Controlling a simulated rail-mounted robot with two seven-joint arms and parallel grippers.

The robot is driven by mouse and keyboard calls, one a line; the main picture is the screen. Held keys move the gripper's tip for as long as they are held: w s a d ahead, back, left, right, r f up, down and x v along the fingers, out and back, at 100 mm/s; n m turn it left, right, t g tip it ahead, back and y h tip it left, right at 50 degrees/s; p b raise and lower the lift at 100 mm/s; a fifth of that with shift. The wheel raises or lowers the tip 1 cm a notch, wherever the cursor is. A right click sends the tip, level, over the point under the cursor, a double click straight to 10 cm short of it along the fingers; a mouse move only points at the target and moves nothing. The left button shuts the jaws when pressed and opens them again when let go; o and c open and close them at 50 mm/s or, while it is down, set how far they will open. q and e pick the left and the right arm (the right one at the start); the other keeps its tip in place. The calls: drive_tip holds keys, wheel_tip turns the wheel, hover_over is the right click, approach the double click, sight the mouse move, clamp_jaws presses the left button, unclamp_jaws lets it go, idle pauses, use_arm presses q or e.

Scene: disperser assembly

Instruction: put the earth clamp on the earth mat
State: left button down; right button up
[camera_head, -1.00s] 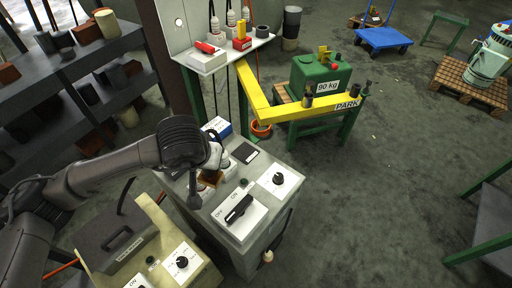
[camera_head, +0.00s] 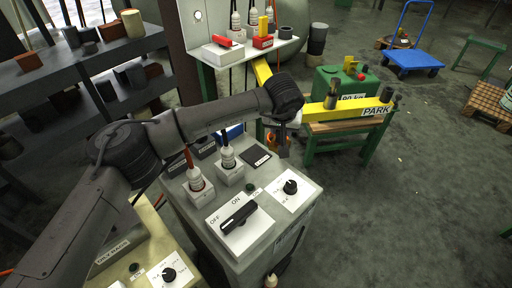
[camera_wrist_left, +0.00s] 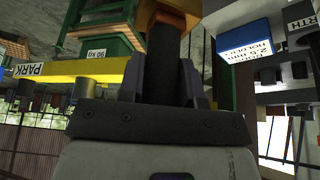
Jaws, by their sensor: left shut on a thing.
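My left gripper (camera_head: 284,143) is over the far right part of the grey cabinet, close to the earth mat. In the left wrist view its fingers (camera_wrist_left: 163,85) are shut on a dark cylindrical handle with an orange-brown end, which I take to be the earth clamp (camera_wrist_left: 161,62). In the head view the clamp is mostly hidden by the gripper. The earth mat (camera_head: 254,155) is a small black square with a white label, flat on the cabinet top. A label ending in "RTH" (camera_wrist_left: 300,22) shows in the wrist view. My right gripper is not in view.
On the grey cabinet (camera_head: 262,190) stand two cable plugs (camera_head: 228,160), an ON/OFF switch (camera_head: 238,216) and a dial (camera_head: 290,187). A blue rod-holder box (camera_wrist_left: 244,42) is close by. A yellow beam marked PARK (camera_head: 345,112) crosses behind. Dark shelves stand left.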

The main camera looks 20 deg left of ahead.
use_arm(q)
drive_tip(key=shift+w+a+f+b, duration=0.55)
drive_tip(key=shift+a+f+b, duration=0.35)
drive_tip(key=shift+a+f, duration=0.65)
drive_tip(key=shift+w+a+f+b, duration=0.5)
drive_tip(key=shift+a+f+b, duration=0.35)
drive_tip(key=shift+a+f, duration=0.7)
drive_tip(key=shift+w+a+f+b, duration=0.55)
drive_tip(key=shift+a+f+b, duration=0.35)
drive_tip(key=shift+a+f, duration=0.65)
drive_tip(key=shift+d+f, duration=0.1)
drive_tip(key=shift+d, duration=0.1)
drive_tip(key=shift+f, duration=0.1)
drive_tip(key=c, duration=0.8)
unclamp_jaws()
drive_tip(key=shift+f, duration=0.1)
